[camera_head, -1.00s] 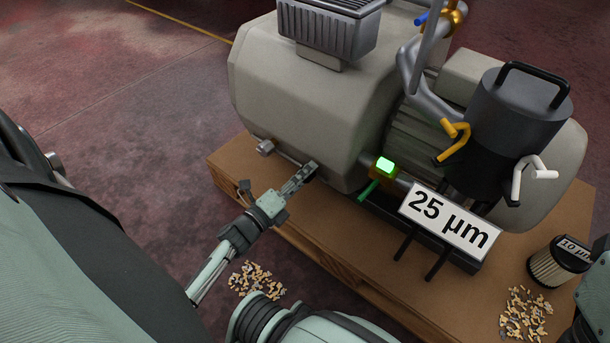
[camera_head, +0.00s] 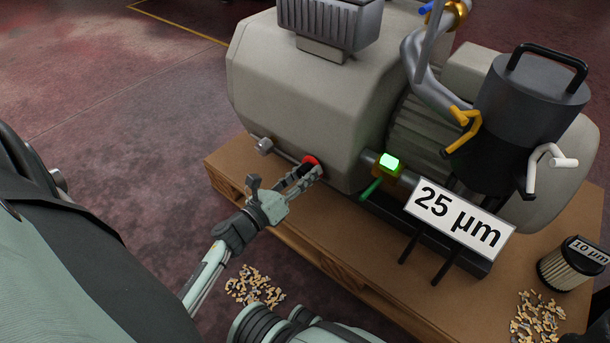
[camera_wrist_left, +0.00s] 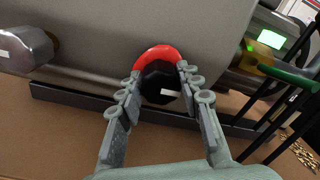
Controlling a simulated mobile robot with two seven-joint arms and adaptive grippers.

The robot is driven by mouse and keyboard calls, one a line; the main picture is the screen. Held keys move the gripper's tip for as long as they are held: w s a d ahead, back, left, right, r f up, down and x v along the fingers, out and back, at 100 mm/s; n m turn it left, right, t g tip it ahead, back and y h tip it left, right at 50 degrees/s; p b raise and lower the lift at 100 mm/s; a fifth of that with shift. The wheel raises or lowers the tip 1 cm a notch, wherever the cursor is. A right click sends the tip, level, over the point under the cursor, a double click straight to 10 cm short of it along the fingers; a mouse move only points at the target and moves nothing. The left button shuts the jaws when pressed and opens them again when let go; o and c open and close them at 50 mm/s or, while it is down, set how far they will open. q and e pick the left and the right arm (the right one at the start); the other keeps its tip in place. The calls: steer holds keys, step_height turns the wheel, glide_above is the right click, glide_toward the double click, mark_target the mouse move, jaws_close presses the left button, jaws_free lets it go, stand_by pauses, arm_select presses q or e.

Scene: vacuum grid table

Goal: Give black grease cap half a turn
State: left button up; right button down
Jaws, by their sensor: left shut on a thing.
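The black grease cap (camera_wrist_left: 160,82) shows in the left wrist view as a dark faceted knob with a white mark. A red ring (camera_wrist_left: 158,53) curves around its upper side, against the grey machine housing. In the head view the red ring (camera_head: 310,161) shows at the housing's lower front, and the fingers hide most of the cap. My left gripper (camera_head: 304,176) is shut on the cap, with one finger on each side of it in the wrist view (camera_wrist_left: 160,92). My right gripper is not in view.
A silver plug (camera_head: 264,146) sticks out left of the cap. A green-lit box (camera_head: 389,164) with a green handle and a "25 µm" sign (camera_head: 459,216) stand to the right. The machine sits on a wooden pallet (camera_head: 232,160). Small loose pieces (camera_head: 255,287) lie on the floor.

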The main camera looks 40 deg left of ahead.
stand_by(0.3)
arm_select(q)
steer(key=o, duration=1.2)
steer(key=shift+c, duration=0.2)
steer(key=shift+s, duration=0.1)
steer(key=s+a, duration=0.1)
steer(key=s, duration=1)
steer(key=shift+s+a, duration=0.15)
steer(key=shift+s, duration=0.25)
